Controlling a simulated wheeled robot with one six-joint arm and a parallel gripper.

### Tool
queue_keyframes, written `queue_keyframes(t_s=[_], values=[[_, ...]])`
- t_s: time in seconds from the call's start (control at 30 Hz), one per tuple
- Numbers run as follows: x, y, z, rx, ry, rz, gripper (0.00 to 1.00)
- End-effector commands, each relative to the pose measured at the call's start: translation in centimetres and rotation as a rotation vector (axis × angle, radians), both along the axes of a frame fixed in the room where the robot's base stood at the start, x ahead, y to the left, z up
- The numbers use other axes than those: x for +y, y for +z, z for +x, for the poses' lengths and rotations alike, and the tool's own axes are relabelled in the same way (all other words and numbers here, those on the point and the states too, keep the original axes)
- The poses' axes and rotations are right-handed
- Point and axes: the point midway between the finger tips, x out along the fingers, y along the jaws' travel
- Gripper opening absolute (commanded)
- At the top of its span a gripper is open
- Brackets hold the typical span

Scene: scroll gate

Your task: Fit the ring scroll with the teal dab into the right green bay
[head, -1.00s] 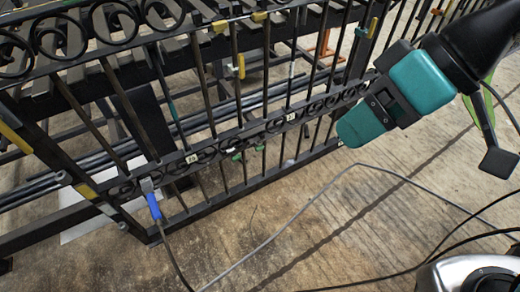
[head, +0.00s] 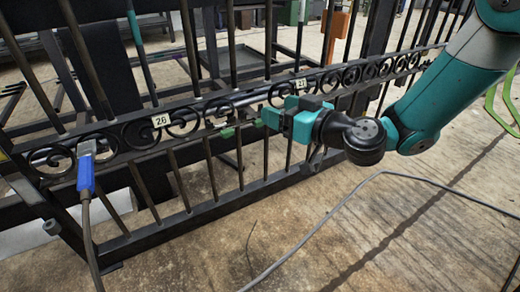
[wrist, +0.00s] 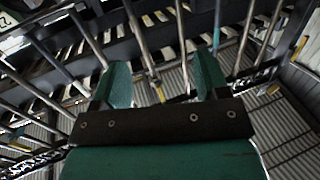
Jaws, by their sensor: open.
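The black gate's scroll band (head: 195,118) runs across the head view, with several dark scrolls between its two rails. Two small green marks sit on it, a left one (head: 228,132) and a right one (head: 258,122). I cannot tell the bay outlines or pick out a ring scroll with a teal dab. My gripper (head: 268,118) is at the band just right of the right green mark, partly hiding it. In the wrist view my gripper (wrist: 162,80) shows two teal fingers spread apart with nothing held between them.
White tags 26 (head: 161,120) and 27 (head: 300,83) mark the band. A blue clamp with a cable (head: 86,175) hangs at the left. Upright bars stand close around my gripper. A grey cable (head: 340,208) lies on the open concrete floor in front.

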Motion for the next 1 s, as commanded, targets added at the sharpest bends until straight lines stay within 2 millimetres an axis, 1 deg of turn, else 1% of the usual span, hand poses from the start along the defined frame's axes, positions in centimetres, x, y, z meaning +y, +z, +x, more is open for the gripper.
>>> queue_keyframes(t_s=[0.03, 0.1, 0.2, 0.3, 0.43, 0.77, 1.0], values=[[-0.5, -5.1, 1.0, -0.012, -0.05, 0.01, 0.68], [-1.2, -8.2, 2.1, -0.036, -0.117, 0.018, 0.68], [-2.2, -11.7, 3.3, -0.057, -0.199, 0.021, 0.68], [-3.0, -14.0, 4.1, -0.07, -0.257, 0.018, 0.68], [-3.5, -15.0, 4.6, -0.077, -0.294, 0.015, 0.68], [-3.0, -14.0, 5.7, -0.077, -0.299, 0.014, 0.68], [-2.4, -14.0, 6.6, -0.075, -0.297, 0.014, 0.68]])
